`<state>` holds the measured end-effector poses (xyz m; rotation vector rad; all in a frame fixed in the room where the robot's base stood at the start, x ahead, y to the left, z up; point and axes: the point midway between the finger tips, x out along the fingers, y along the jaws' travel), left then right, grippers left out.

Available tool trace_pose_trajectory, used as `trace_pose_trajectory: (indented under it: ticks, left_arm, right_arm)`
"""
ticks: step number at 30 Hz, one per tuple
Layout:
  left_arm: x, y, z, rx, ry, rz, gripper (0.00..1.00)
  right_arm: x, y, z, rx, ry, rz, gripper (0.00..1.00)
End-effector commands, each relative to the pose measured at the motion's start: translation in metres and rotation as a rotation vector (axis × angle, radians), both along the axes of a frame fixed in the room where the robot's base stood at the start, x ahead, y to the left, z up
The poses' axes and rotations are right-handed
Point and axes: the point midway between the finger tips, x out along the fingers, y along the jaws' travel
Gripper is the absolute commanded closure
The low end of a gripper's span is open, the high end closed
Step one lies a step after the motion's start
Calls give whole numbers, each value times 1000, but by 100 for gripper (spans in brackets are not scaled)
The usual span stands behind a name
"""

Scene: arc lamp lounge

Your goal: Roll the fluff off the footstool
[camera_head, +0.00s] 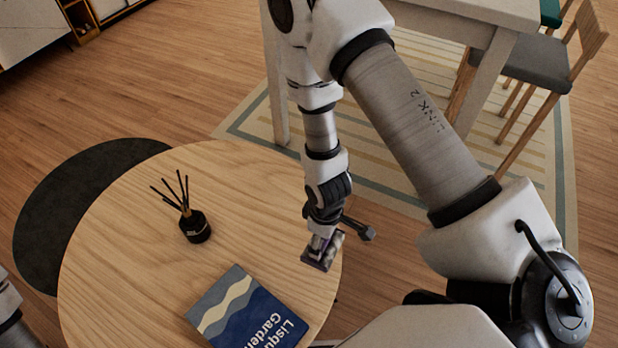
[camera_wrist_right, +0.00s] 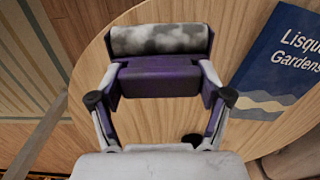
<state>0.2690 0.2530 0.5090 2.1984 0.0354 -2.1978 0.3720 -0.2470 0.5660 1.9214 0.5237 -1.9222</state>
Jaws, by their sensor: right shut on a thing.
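My right gripper (camera_head: 322,242) is shut on a lint roller (camera_head: 333,254) by the right edge of the round wooden table. In the right wrist view, the gripper (camera_wrist_right: 160,88) spans the roller's purple part, and the pale, grey-mottled roller head (camera_wrist_right: 160,40) lies across beyond the fingers. The roller appears over the tabletop; whether it touches it I cannot tell. The footstool and its fluff cannot be made out in either view. My left gripper is not in view; only a bit of my left arm shows at the left edge.
The round table (camera_head: 130,235) bears a black reed diffuser (camera_head: 195,227) and a blue book (camera_head: 250,312), also in the right wrist view (camera_wrist_right: 285,62). A dark round rug (camera_head: 50,205) lies at left. A white table (camera_head: 465,18) and grey-seated chair (camera_head: 530,62) stand at the back right.

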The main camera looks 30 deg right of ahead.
Motion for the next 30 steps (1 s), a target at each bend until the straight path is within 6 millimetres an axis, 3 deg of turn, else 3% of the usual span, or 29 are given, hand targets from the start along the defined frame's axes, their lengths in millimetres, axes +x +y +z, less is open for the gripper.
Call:
trace_pose_trajectory:
  ticks: [3, 10, 11, 13, 18, 20, 23, 27, 30]
  left_arm:
    - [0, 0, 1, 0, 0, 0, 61]
    - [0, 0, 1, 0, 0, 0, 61]
    - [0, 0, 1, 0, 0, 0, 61]
    - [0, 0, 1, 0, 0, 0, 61]
    - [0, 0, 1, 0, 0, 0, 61]
    - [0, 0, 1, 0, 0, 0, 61]
    - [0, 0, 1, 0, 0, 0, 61]
    - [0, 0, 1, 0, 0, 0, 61]
    - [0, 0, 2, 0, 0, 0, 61]
  right_arm:
    - [-10, 0, 1, -1, 1, 0, 68]
    - [-11, 0, 1, 1, -1, 0, 68]
    - [-11, 0, 1, 1, -1, 0, 26]
    - [-11, 0, 1, 1, -1, 0, 50]
    - [-6, 0, 3, -2, -2, -8, 50]
    - [5, 1, 7, -8, -6, -29, 50]
    - [36, 2, 24, -21, -14, -98, 50]
    - [87, 9, 64, -32, -18, -232, 50]
    - [114, 17, 95, -31, -16, -316, 50]
